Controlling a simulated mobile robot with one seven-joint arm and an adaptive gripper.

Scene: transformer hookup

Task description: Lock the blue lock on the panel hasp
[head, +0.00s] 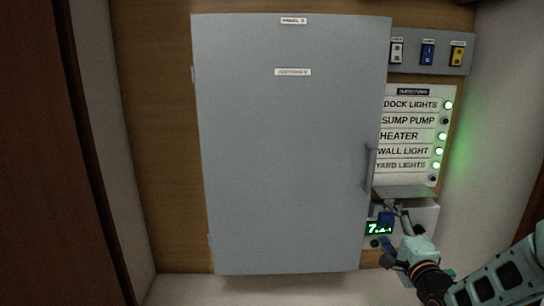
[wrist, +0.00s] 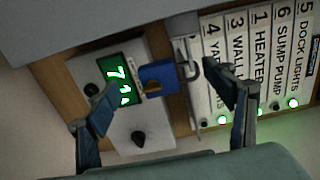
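The blue lock (wrist: 158,79) shows in the wrist view between my fingertips in the picture, with visible gaps on both sides. Its grey shackle (wrist: 188,70) points right, beside a light plate; whether it is open or closed is unclear. The grey panel door (head: 290,150) looks closed, with a handle (head: 370,166) at right. I cannot make out the hasp.
A white box with a green display (head: 378,228) and dark knobs is behind the lock. A grey ledge (head: 405,191) is just above it. A labelled board (head: 408,136) with several green lamps and a strip of switches (head: 428,52) are to the right of the door.

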